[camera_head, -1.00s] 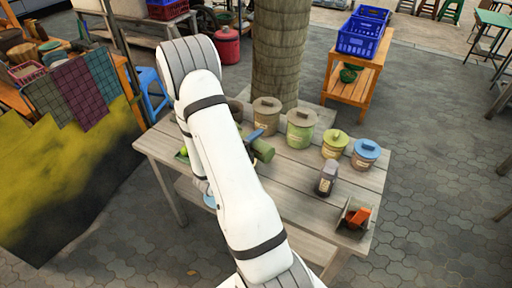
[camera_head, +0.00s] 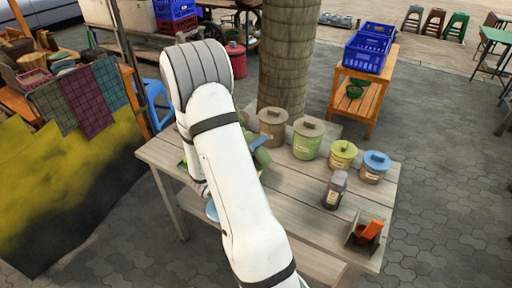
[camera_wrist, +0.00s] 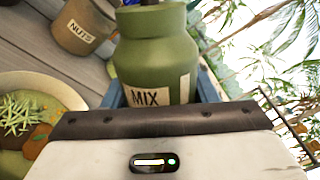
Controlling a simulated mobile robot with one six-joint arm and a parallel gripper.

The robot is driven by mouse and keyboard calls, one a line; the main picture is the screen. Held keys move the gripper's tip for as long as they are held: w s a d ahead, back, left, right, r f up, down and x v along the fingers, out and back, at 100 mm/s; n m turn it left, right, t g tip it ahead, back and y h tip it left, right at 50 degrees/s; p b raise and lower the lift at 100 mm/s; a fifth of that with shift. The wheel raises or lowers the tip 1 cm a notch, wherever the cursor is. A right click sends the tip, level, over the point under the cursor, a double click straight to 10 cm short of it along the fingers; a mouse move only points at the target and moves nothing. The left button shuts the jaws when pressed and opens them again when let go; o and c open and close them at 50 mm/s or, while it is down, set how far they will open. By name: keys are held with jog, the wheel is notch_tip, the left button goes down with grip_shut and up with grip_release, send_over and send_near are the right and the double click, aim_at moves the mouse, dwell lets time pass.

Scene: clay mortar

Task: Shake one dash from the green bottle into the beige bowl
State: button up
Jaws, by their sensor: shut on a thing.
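The green bottle (camera_wrist: 155,55), with a MIX label, fills the middle of the wrist view. My gripper (camera_wrist: 160,88) is shut on it, with a blue finger on each side. The bottle (camera_head: 262,157) also shows in the head view beside my arm, tilted over the table; its mouth is hard to make out. A beige bowl (camera_wrist: 62,88) is cut off at the left of the wrist view, holding green shreds and some orange bits. It is beside the bottle in that view. In the head view my arm hides most of the bowl area.
A NUTS canister (camera_wrist: 82,28) stands behind. On the wooden table (camera_head: 300,205) are a green canister (camera_head: 307,140), a yellow-green one (camera_head: 343,155), a blue-lidded one (camera_head: 375,167), a dark jar (camera_head: 335,190) and a box with an orange item (camera_head: 365,235). A trunk (camera_head: 287,60) rises behind.

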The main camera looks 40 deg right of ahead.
jog(key=shift+r, duration=0.15)
jog(key=p, duration=0.4)
jog(key=shift+w+r+p, duration=0.1)
jog(key=shift+r+p, duration=0.2)
jog(key=shift+p, duration=0.7)
jog(key=shift+f+p, duration=0.2)
jog(key=shift+p, duration=0.9)
jog(key=w+r+m+b, duration=0.1)
jog(key=r+m, duration=0.2)
jog(key=w+r+m+b, duration=0.1)
jog(key=r+m, duration=0.2)
jog(key=w+a+r+m+b, duration=0.1)
jog(key=w+r+m, duration=0.1)
jog(key=r+m, duration=0.2)
jog(key=shift+w+b, duration=0.1)
jog(key=shift+b, duration=0.25)
jog(key=shift+w+r+m+b, duration=0.2)
jog(key=shift+r+m+b, duration=0.15)
jog(key=shift+r+m, duration=0.45)
jog(key=shift+w, duration=0.1)
